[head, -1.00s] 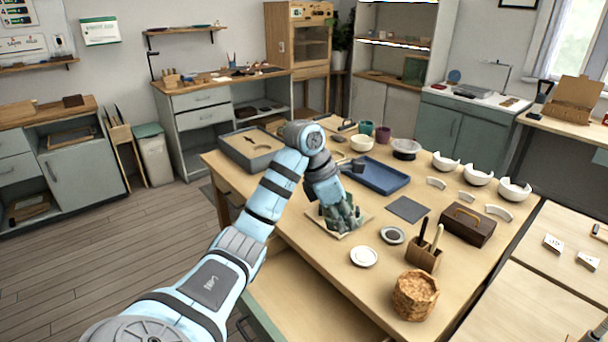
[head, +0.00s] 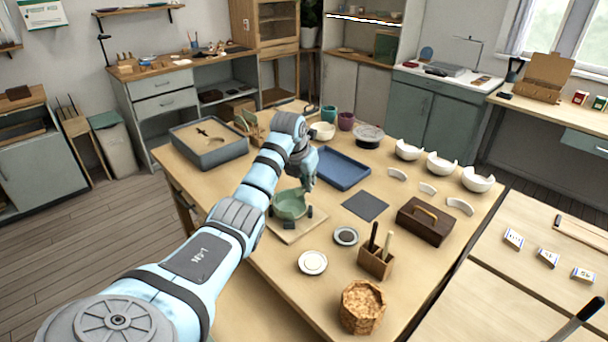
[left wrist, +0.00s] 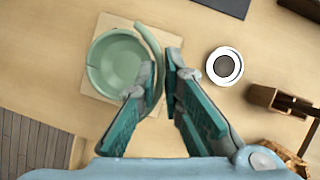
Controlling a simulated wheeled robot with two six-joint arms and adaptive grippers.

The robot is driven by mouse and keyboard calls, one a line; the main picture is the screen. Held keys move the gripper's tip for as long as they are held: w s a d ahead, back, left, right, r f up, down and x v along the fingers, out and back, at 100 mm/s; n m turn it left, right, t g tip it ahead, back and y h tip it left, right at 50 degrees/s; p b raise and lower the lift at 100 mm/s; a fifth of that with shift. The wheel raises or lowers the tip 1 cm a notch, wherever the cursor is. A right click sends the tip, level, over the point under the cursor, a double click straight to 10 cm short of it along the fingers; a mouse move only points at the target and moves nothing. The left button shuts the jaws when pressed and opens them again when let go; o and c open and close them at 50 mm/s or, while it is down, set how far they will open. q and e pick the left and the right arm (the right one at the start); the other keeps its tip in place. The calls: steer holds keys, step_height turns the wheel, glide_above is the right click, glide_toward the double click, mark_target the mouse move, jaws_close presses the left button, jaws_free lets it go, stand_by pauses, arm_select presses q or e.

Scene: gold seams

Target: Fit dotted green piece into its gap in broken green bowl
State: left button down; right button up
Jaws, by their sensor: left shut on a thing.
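The broken green bowl (head: 289,206) stands on a pale square board (head: 294,232) on the table. In the left wrist view the bowl (left wrist: 112,68) shows from above, left of my fingers. My left gripper (left wrist: 160,82) is shut on a curved, pale green piece (left wrist: 147,40), a narrow strip beside the bowl's right rim. I cannot tell from above whether it touches the rim, and no dots can be made out. In the head view the left gripper (head: 308,180) is just behind the bowl, and the held piece cannot be made out. My right gripper is out of view.
A blue tray (head: 342,168) lies behind the bowl. A dark grey mat (head: 365,205), a small round dish (head: 345,236), a white saucer (head: 313,263) and a wooden tool holder (head: 375,262) are to the right. Broken white bowls (head: 440,163) stand farther right.

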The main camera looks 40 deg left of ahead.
arm_select(q)
steer(key=shift+n+y, duration=0.3)
steer(key=shift+n, duration=0.4)
steer(key=f+b, duration=0.1)
steer(key=a+f+b, duration=0.1)
steer(key=f+b, duration=0.1)
steer(key=w+f+b, duration=0.1)
steer(key=f, duration=0.1)
steer(key=shift+a+f+b, duration=0.2)
steer(key=shift+b, duration=0.1)
steer(key=shift+f+b, duration=0.35)
steer(key=shift+f, duration=1.1)
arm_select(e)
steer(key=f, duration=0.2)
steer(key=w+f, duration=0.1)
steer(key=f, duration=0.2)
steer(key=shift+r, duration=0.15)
arm_select(q)
steer(key=shift+p, duration=0.3)
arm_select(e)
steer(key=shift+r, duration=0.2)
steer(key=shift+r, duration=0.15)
arm_select(q)
steer(key=shift+p, duration=0.35)
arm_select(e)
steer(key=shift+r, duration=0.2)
